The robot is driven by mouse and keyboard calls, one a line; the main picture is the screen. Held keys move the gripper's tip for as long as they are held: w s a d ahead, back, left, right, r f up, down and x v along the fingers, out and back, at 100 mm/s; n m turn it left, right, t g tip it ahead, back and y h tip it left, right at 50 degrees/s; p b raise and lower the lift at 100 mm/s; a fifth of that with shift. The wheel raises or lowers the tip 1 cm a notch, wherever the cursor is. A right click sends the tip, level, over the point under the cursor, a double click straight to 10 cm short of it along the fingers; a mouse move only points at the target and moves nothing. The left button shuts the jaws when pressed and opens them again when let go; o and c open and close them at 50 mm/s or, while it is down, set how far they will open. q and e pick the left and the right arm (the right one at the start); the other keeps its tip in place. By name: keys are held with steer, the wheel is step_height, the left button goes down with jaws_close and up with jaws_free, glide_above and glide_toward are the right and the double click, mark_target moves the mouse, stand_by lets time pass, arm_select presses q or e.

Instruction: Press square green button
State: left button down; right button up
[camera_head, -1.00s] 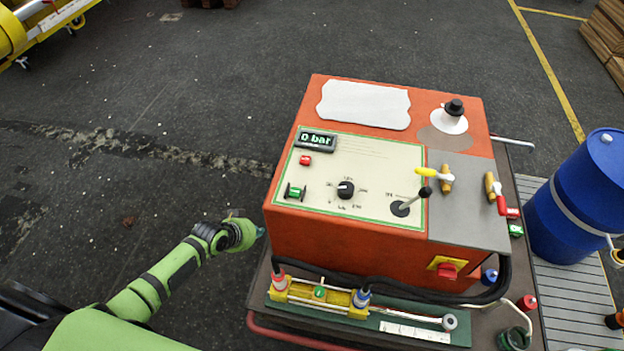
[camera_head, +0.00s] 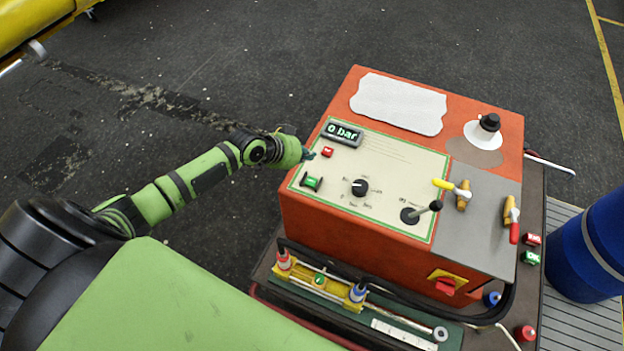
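A square green button (camera_head: 311,183) with dark guards at its sides sits at the lower left of the cream panel (camera_head: 390,160) on the orange machine (camera_head: 350,230). A small red button (camera_head: 327,152) is above it, under the display (camera_head: 342,133) reading 0 bar. My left gripper (camera_head: 306,154) is at the panel's left edge, up and left of the green button and close to the red one. Its fingers are small and dark here, and I cannot tell whether they are open or shut. It does not cover the green button. My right gripper is not in view.
Valves with yellow (camera_head: 452,187) and red (camera_head: 513,225) handles are further right. A blue barrel (camera_head: 590,250) stands at right. The floor left of the machine is clear.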

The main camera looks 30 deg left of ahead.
mark_target(308, 181)
arm_select(q)
steer(key=shift+f, duration=0.1)
step_height(308, 181, down, 8)
steer(key=b, duration=0.7)
steer(key=shift+f+b, duration=0.35)
steer(key=shift+b, duration=0.15)
stand_by(0.7)
steer(key=shift+f+b, duration=0.3)
steer(key=shift+f, duration=0.1)
